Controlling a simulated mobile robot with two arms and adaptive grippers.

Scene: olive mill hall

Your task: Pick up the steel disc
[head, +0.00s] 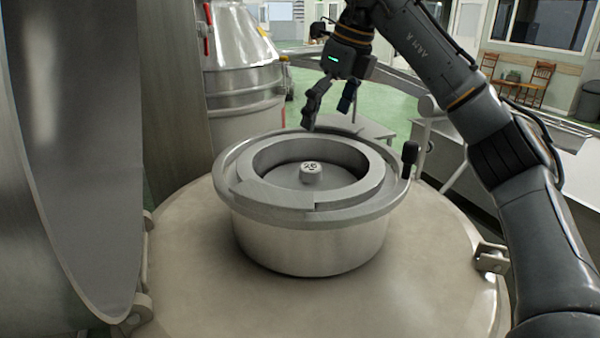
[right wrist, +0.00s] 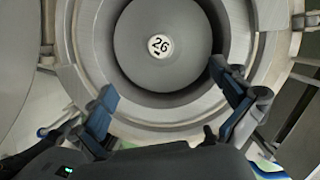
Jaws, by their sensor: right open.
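The steel disc (head: 330,184) lies inside a round steel ring (head: 262,205), low in its opening. It has a raised centre knob (head: 312,172) with a white label reading 26. In the right wrist view the disc (right wrist: 178,72) shows nearly face on, with its label near the top centre. My right gripper (head: 328,112) is open and empty, above the ring's far side. In the right wrist view its two fingers (right wrist: 162,80) are spread apart, overlapping the lower part of the ring. My left gripper is out of view.
The ring stands on a wide metal lid (head: 400,275). A black-knobbed handle (head: 409,155) rises at its right. A large curved steel panel (head: 60,150) closes off the left. A steel vessel (head: 243,85) stands behind.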

